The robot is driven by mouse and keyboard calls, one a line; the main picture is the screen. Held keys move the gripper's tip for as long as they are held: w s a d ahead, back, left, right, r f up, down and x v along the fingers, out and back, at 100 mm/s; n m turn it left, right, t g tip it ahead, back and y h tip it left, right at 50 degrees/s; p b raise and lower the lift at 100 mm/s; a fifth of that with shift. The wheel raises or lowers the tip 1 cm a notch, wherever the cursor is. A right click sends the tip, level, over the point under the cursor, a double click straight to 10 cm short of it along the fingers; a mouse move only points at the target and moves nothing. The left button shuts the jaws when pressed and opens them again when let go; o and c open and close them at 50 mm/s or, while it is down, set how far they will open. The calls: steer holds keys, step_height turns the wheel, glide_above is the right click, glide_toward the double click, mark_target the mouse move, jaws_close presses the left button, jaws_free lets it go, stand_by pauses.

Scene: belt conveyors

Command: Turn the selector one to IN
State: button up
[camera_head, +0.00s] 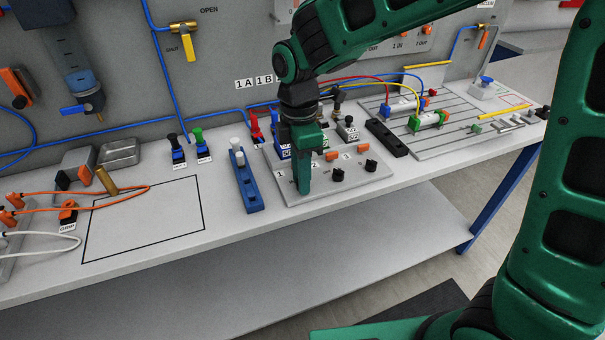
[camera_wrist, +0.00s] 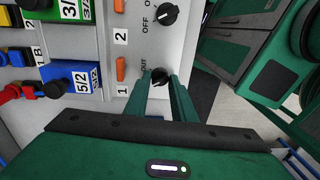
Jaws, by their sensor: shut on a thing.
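The panel (camera_head: 325,192) carries a row of black rotary knobs. In the wrist view, the knob marked OUT, selector one (camera_wrist: 159,76), sits between the two green fingers of my gripper (camera_wrist: 161,87). The fingers are shut on it and hide its sides. The label OUT shows beside it; no IN label is visible, and I cannot tell where its pointer stands. In the head view, my gripper (camera_head: 304,188) points down at the panel's left end and hides this knob.
A second knob marked OFF (camera_wrist: 167,14) stands close by; two other knobs (camera_head: 337,174) (camera_head: 370,165) show right of my gripper. Orange parts (camera_wrist: 121,68) and blue 5/2 blocks (camera_wrist: 72,78) lie behind. A blue rail (camera_head: 245,183) stands at left.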

steer(key=shift+w+d+r, duration=0.1)
steer(key=shift+w+d, duration=0.05)
steer(key=shift+w, duration=0.3)
steer(key=o, duration=1)
steer(key=shift+s, duration=0.2)
steer(key=r, duration=1)
steer(key=shift+w+r, duration=0.3)
steer(key=shift+w, duration=0.1)
steer(key=s+d+m, duration=0.2)
steer(key=d+m, duration=0.4)
steer(key=d, duration=0.5)
steer(key=s+d+m, duration=0.3)
steer(key=d+m, duration=0.3)
steer(key=d, duration=0.5)
steer(key=s+d+f+m, duration=0.2)
steer(key=s+d+m, duration=0.2)
steer(key=s+m, duration=0.1)
steer(key=s+d+f+m, duration=0.2)
steer(key=s+d+m, duration=0.3)
steer(key=s, duration=0.1)
steer(key=s+d+f+m, duration=0.2)
steer(key=s+d+m, duration=0.3)
steer(key=s, duration=0.1)
steer(key=shift+f+t, duration=0.25)
steer(key=shift+t, duration=0.15)
